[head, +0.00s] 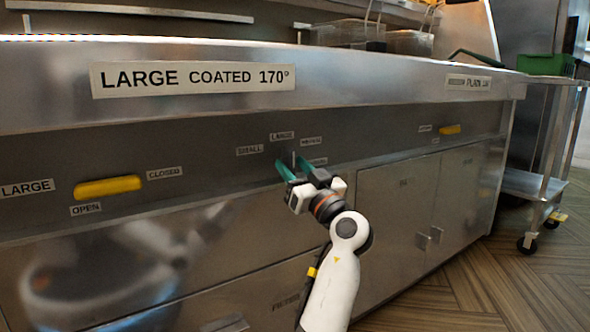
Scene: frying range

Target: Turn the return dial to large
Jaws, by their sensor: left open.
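The return dial (294,158) is on the steel front panel of the fryer, mostly hidden behind my gripper; only a thin upright part shows. Labels stand around it: SMALL (249,150) at left, LARGE (281,135) above, and two smaller ones at right that I cannot read well. My left gripper (289,162) is open, its green fingers pointing at the panel on either side of the dial. I cannot tell whether they touch it. Which label the dial points to is unclear. My right gripper is not in view.
A yellow handle (108,187) with OPEN and CLOSED labels is on the panel at left; another yellow handle (450,130) is at right. Fry baskets (345,33) stand on top. Cabinet doors (398,208) are below. A wheeled steel cart (540,184) stands at right.

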